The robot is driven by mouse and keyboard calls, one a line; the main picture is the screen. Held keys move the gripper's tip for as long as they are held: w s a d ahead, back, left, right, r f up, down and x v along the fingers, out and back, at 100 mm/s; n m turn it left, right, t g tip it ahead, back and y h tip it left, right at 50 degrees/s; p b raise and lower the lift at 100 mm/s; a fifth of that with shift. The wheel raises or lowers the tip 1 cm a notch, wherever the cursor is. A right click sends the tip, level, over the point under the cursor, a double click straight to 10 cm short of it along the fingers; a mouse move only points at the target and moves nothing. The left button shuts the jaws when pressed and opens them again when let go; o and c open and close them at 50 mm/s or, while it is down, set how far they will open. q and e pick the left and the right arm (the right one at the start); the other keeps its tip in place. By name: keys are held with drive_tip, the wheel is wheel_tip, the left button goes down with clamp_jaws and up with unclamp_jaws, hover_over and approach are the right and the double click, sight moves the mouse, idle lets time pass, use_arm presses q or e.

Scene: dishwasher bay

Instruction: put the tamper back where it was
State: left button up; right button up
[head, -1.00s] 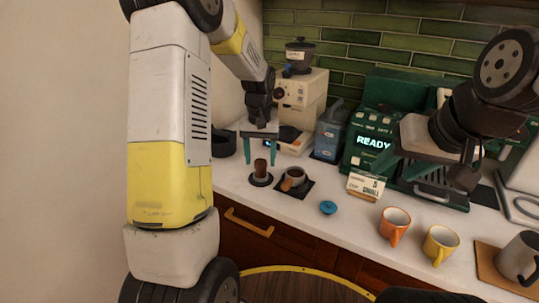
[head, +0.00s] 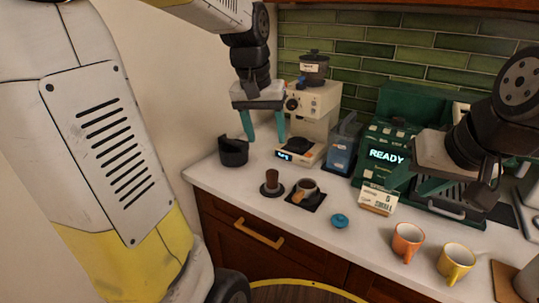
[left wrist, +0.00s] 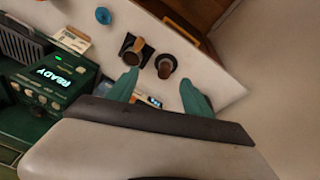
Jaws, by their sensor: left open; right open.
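The tamper (head: 272,177), with a brown upright handle, stands on a dark round base or mat on the white counter, left of the portafilter (head: 307,186) on its black square mat. My left gripper (head: 264,136) hangs with teal fingers spread, empty, above and behind the tamper, apart from it. In the left wrist view the tamper (left wrist: 165,67) shows beyond the gap between the fingers (left wrist: 158,92), with the portafilter (left wrist: 132,58) beside it. My right gripper (head: 416,184) is open and empty before the green espresso machine (head: 377,150).
A black round bin (head: 233,152) stands at the counter's left end near the wall. The cream grinder (head: 312,108) and a blue-grey box (head: 340,150) stand behind. A small card (head: 377,198), blue lid (head: 340,221), orange cup (head: 407,240) and yellow cup (head: 456,262) stand rightward.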

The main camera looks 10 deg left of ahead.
use_arm(q)
drive_tip(key=s+d+t+h, duration=0.1)
drive_tip(key=s+t, duration=0.2)
drive_tip(key=s, duration=1)
drive_tip(key=shift+s+d+m, duration=0.2)
drive_tip(key=shift+s+m, duration=0.05)
drive_tip(key=shift+m, duration=0.05)
